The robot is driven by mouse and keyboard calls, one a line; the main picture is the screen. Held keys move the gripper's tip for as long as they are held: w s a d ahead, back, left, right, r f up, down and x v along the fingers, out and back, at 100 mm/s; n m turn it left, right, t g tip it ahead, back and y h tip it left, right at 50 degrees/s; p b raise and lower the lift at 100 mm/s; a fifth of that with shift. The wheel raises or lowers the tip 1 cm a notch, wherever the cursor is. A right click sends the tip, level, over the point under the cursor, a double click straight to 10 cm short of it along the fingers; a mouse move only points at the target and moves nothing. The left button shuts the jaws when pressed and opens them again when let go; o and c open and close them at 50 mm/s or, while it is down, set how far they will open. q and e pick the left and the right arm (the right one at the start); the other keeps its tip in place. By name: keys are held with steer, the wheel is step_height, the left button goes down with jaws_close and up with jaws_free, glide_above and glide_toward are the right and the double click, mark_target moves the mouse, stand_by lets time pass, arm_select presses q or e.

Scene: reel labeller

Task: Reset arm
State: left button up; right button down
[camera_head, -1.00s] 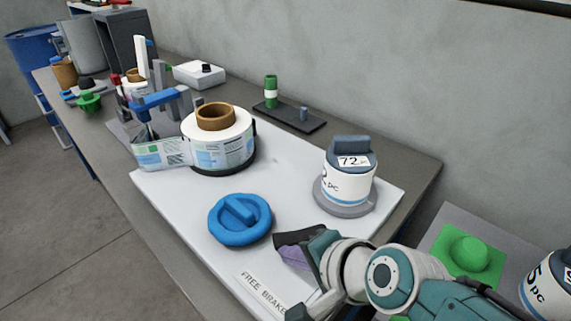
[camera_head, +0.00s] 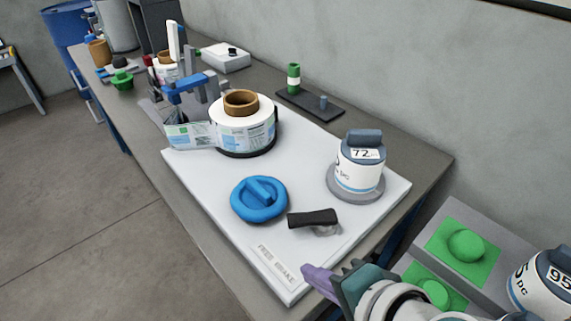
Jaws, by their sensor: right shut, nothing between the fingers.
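My right gripper (camera_head: 318,278) is at the bottom of the view, by the front right corner of the white labeller plate (camera_head: 215,182). Its purple fingers are shut with nothing between them. A blue round knob (camera_head: 259,199) lies left of the lever. A white label reel (camera_head: 242,131) with a brown core sits at the back left of the plate. My left gripper is not in view.
A white container marked 72 (camera_head: 358,172) stands on a grey disc at the plate's right. Green buttons (camera_head: 466,245) and another container (camera_head: 540,287) are at the lower right. Tools and a white box (camera_head: 226,59) fill the bench's far end. The floor at left is clear.

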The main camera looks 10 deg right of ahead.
steer(key=shift+s+r, duration=0.15)
steer(key=shift+s, duration=0.05)
stand_by(0.4)
steer(key=s+d+r+n+g+h, duration=0.2)
steer(key=s+d+r+n+g, duration=0.15)
steer(key=s+r+n, duration=0.35)
steer(key=s+d+r+n+g+h, duration=0.1)
steer(key=s+d+r+n+g, duration=0.1)
steer(key=s+d+r+n, duration=0.5)
step_height(320, 180, up, 27)
steer(key=w+a+n+p, duration=0.1)
steer(key=a+n+p, duration=0.1)
steer(key=p, duration=2.8)
steer(key=shift+r, duration=0.15)
